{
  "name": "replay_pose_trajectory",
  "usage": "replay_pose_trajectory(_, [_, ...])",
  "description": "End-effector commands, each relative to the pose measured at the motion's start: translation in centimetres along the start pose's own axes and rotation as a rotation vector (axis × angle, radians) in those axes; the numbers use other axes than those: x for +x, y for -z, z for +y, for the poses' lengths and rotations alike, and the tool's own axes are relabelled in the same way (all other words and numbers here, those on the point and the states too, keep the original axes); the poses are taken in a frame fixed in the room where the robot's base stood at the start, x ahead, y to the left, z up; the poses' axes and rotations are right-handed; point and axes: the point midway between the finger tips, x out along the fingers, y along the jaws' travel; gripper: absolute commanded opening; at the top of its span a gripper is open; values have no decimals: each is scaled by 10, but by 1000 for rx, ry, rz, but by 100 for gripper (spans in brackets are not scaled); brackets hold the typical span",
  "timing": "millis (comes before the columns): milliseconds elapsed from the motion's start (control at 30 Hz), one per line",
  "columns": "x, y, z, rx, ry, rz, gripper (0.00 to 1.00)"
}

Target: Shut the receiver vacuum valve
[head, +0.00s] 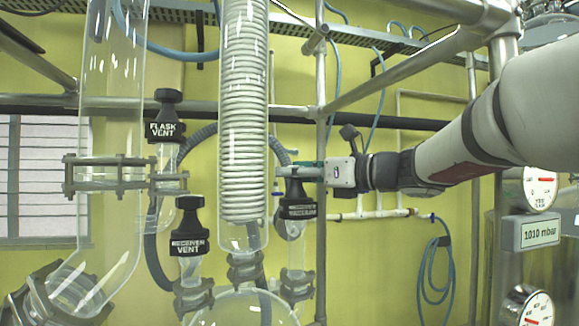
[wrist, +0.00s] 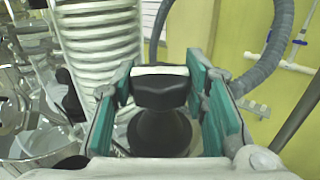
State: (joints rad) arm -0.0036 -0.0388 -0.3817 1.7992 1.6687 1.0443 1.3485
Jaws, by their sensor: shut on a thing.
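The receiver vacuum valve is a black knob with a label (head: 298,211) on a glass neck, right of the coiled condenser in the head view. Its label is too small to read surely. My gripper (head: 296,171) reaches in from the right at the knob's top. In the wrist view the black knob (wrist: 160,92) with a pale top edge sits between the green pads of my gripper (wrist: 163,82), which is shut on it. The wide round base of the valve shows below the knob. The knob's upper part is partly hidden by the fingers in the head view.
The flask vent valve (head: 165,115) and receiver vent valve (head: 189,228) stand to the left. The glass condenser (head: 243,120) is close beside my gripper. A metal upright (head: 321,250) and grey hose (wrist: 268,60) are nearby. A pressure display (head: 540,232) reads 1010 mbar.

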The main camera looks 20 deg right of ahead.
Motion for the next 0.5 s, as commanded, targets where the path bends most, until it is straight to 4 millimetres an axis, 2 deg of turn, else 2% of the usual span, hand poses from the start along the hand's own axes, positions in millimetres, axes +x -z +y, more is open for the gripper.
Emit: replay_pose_trajectory(500, [2,0,1,-1,349,-6,16])
